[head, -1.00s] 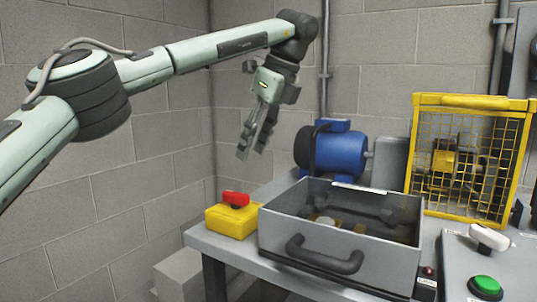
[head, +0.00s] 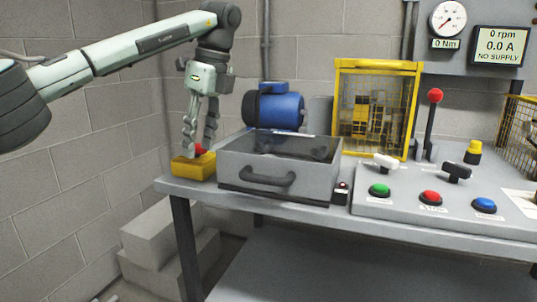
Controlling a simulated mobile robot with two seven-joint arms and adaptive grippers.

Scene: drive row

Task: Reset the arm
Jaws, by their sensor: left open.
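My left arm comes in from the upper left. Its gripper (head: 199,147) points down with its fingers apart, over the yellow box (head: 193,167) with the red button (head: 201,149) at the bench's left end. The fingers partly hide the red button, and I cannot tell whether they touch it. The gripper holds nothing that I can see. My right gripper is not in view.
Right of the yellow box stands a grey drawer box (head: 240,163) with a dark handle. Behind are a blue motor (head: 273,108) and a yellow mesh guard (head: 376,66). A control panel (head: 405,205) with coloured buttons lies right. Grey blocks (head: 160,240) stand on the floor.

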